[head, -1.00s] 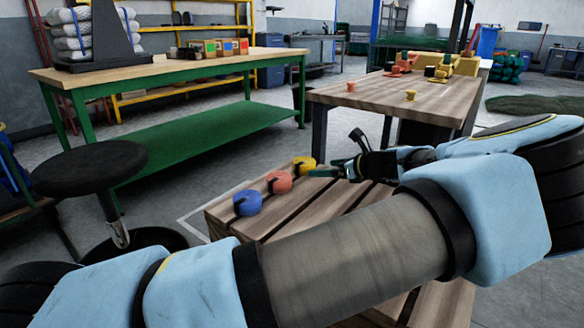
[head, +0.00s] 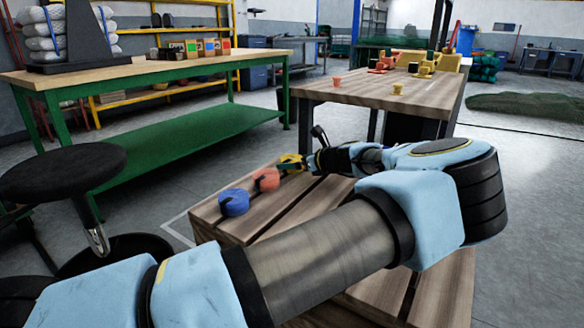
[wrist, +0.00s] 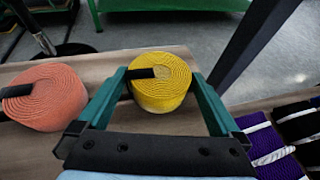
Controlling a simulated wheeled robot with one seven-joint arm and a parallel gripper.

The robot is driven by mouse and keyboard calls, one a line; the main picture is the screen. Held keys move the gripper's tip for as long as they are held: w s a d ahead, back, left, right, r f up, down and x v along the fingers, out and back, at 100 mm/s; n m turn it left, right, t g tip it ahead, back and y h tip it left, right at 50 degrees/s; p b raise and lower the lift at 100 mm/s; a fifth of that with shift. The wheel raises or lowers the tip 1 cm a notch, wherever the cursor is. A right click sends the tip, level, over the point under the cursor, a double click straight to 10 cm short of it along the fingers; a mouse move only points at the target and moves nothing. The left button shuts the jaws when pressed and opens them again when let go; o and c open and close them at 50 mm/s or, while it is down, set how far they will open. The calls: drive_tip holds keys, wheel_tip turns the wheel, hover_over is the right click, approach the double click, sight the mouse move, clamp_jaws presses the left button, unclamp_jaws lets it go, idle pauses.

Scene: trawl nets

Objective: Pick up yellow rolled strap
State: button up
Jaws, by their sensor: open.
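The yellow rolled strap (wrist: 160,85) stands on the wooden slatted crate top, with a short black tab on its left side. In the wrist view it sits between the two green fingers of my gripper (wrist: 158,92), which are open on either side of it. The right finger looks close to the roll; whether either finger touches it I cannot tell. In the head view the yellow strap (head: 290,160) is partly hidden behind my gripper (head: 297,163).
An orange rolled strap (head: 266,179) and a blue one (head: 234,202) stand in a row on the slatted crate (head: 280,216). Purple and black bundles (wrist: 270,145) lie at the right in the wrist view. A black stool (head: 63,172) stands to the left.

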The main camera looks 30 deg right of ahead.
drive_tip(key=shift+w+a+f, duration=0.1)
drive_tip(key=shift+w+f, duration=0.05)
drive_tip(key=shift+w, duration=0.2)
drive_tip(key=shift+c, duration=0.2)
drive_tip(key=c, duration=1.2)
